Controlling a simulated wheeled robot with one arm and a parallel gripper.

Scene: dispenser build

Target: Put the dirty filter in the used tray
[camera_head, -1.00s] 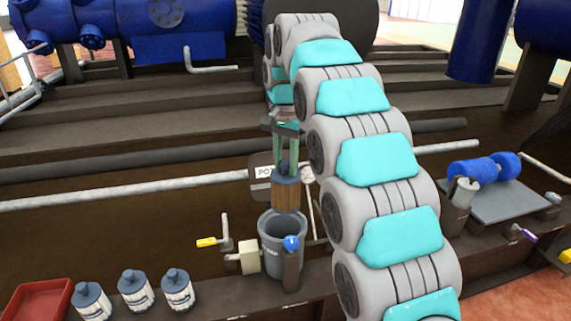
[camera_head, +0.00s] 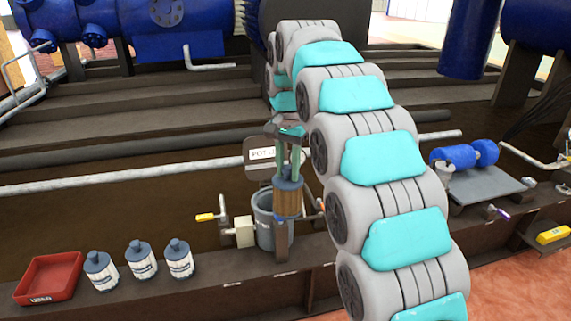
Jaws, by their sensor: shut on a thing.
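The dirty filter (camera_head: 288,201) is a brown pleated cylinder with a dark blue cap. My gripper (camera_head: 288,172) points down and is shut on its cap, holding the filter upright. The filter overlaps the right side of the grey open pot (camera_head: 264,232) in the picture, with its lower end below the rim line. I cannot tell whether it is in front of the pot or partly in it. The used tray (camera_head: 50,285), red, shallow and labelled "USED", sits at the far left of the bench and looks empty.
Three white filters with blue caps (camera_head: 101,271) (camera_head: 141,261) (camera_head: 179,259) stand between the tray and the pot. A yellow-handled valve (camera_head: 206,217) sticks out left of the pot. A sign (camera_head: 262,154) stands behind it. A grey plate with a blue pump (camera_head: 470,157) is at right.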

